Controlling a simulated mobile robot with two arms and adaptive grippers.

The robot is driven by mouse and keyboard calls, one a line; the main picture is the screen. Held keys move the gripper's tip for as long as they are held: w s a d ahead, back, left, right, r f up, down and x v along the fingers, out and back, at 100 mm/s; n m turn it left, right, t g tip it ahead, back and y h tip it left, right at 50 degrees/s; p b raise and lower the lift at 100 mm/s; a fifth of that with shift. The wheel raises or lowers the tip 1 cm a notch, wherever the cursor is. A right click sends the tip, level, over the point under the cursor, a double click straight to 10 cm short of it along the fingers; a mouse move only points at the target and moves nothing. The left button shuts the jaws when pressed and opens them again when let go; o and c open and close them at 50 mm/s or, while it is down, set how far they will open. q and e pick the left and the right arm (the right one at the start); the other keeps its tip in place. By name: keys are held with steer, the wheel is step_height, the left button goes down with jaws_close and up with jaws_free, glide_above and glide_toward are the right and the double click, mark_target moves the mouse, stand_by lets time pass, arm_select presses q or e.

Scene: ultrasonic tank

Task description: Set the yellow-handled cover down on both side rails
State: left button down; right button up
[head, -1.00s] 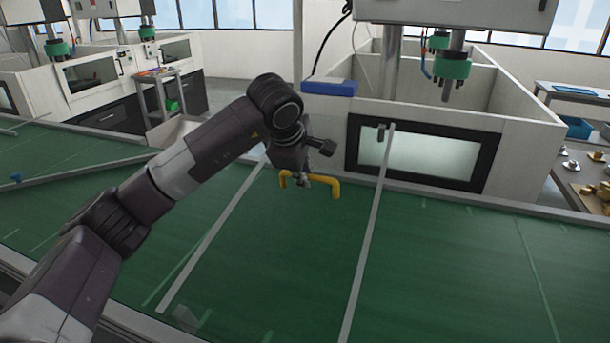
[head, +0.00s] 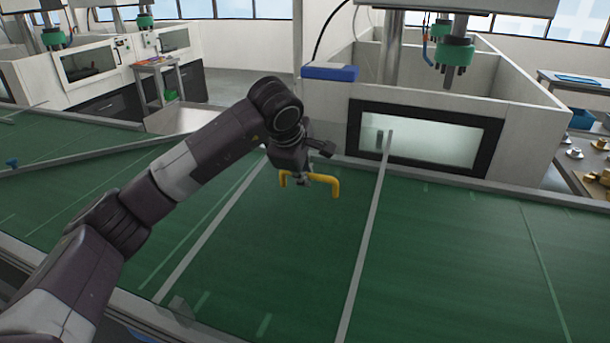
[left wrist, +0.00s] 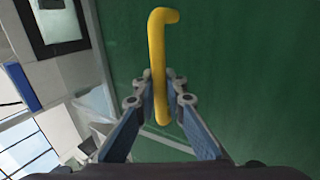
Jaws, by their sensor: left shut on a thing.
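The yellow handle (head: 334,187) of the cover is a U-shaped bar in the middle of the head view. My left gripper (head: 301,178) is shut on it. In the left wrist view the handle (left wrist: 156,45) passes between the two fingertips of my left gripper (left wrist: 161,88). I cannot clearly make out the cover's plate; green shows all around the handle. The left side rail (head: 212,235) and the right side rail (head: 365,240) are pale strips running away from me, and the handle is between them in the picture. I cannot tell how high the cover is.
A white tank housing (head: 540,120) with a dark-framed window (head: 425,143) stands behind the green surface (head: 450,260). A blue box (head: 330,72) is on its left corner. A table with small metal parts (head: 590,165) is at the right. The green surface right of the rails looks clear.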

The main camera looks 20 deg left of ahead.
mark_target(305, 193)
arm_select(q)
steer(key=shift+s+r, duration=0.15)
steer(key=shift+s, duration=0.4)
steer(key=shift+b, duration=0.5)
stand_by(0.9)
steer(key=shift+f+b, duration=1.3)
steer(key=shift+f, duration=0.3)
stand_by(0.4)
steer(key=c, duration=1.9)
jaws_free()
steer(key=shift+s+d, duration=0.1)
steer(key=shift+f, duration=0.25)
steer(key=v, duration=1.2)
steer(key=shift+r, duration=0.2)
